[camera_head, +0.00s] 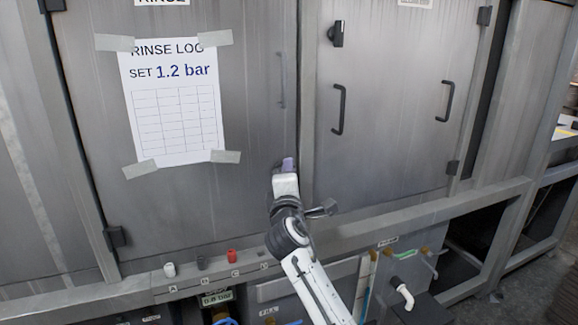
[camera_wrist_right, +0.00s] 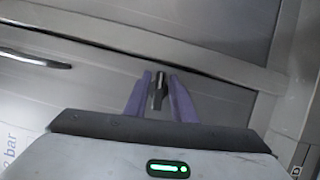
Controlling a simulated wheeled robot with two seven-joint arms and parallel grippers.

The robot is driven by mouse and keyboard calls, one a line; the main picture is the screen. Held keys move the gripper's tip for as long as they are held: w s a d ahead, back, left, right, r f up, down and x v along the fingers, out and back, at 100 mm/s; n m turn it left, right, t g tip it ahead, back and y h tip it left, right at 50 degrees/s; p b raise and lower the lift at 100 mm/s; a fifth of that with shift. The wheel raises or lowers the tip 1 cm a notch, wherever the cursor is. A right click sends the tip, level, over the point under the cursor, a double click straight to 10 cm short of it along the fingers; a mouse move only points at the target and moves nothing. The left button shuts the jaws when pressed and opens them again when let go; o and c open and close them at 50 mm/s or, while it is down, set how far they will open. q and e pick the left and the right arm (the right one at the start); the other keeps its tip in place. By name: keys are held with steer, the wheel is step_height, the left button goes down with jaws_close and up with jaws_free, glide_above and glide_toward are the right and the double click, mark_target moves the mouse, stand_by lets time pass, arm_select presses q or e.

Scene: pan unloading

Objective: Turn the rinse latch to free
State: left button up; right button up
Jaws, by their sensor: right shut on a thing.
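The rinse door (camera_head: 250,130) is a grey metal panel with a "RINSE" label at its top. My right gripper (camera_head: 289,163) is at the lower right edge of this door, its purple fingers toward the panel. In the right wrist view, the purple fingers (camera_wrist_right: 158,90) are shut on a small dark latch (camera_wrist_right: 157,92) beside the door seam. In the head view my gripper hides the latch, and I cannot read its marked positions. My left gripper is not in view.
A taped rinse log (camera_head: 175,105) reads "SET 1.2 bar". The rinse door has a vertical handle (camera_head: 282,80). The door to its right has a black latch (camera_head: 337,34) and two handles. Below, a ledge carries small knobs (camera_head: 232,256), with pipes (camera_head: 402,292) under it.

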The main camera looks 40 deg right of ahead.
steer(key=shift+m+p, duration=0.4)
steer(key=shift+m, duration=0.2)
steer(key=shift+f, duration=0.1)
steer(key=o, duration=0.7)
steer(key=shift+o, duration=0.2)
steer(key=v, duration=1)
steer(key=shift+s+r, duration=0.15)
steer(key=shift+r, duration=0.15)
steer(key=shift+a+f, duration=0.1)
steer(key=shift+a, duration=0.05)
